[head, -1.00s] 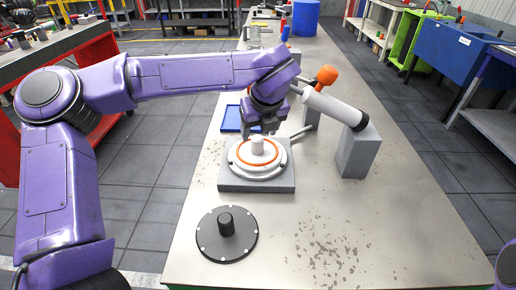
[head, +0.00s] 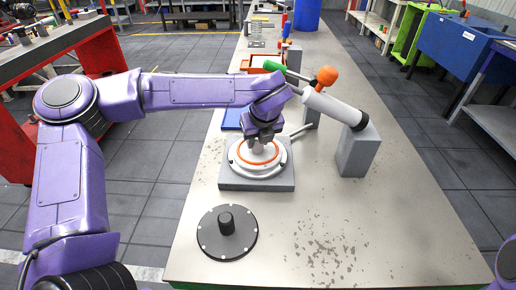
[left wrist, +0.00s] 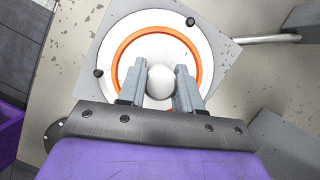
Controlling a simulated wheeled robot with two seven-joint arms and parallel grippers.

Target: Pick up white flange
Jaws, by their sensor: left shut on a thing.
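The white flange (head: 240,160) is a round disc with an orange ring and a central knob. It sits on a square grey block on the table. My left gripper (head: 262,139) is directly above it, pointing down, with its fingers around the knob. In the left wrist view the flange (left wrist: 110,50) lies under the fingers, and my left gripper (left wrist: 160,86) is shut on its white knob (left wrist: 160,80), one finger on each side. My right gripper is not in view.
A black flange (head: 227,232) with a central post lies in front on the table (head: 400,240). A white cylinder (head: 333,107) leans on a grey block (head: 357,152) to the right. A blue tray (head: 231,117) lies behind the flange. The front right of the table is clear.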

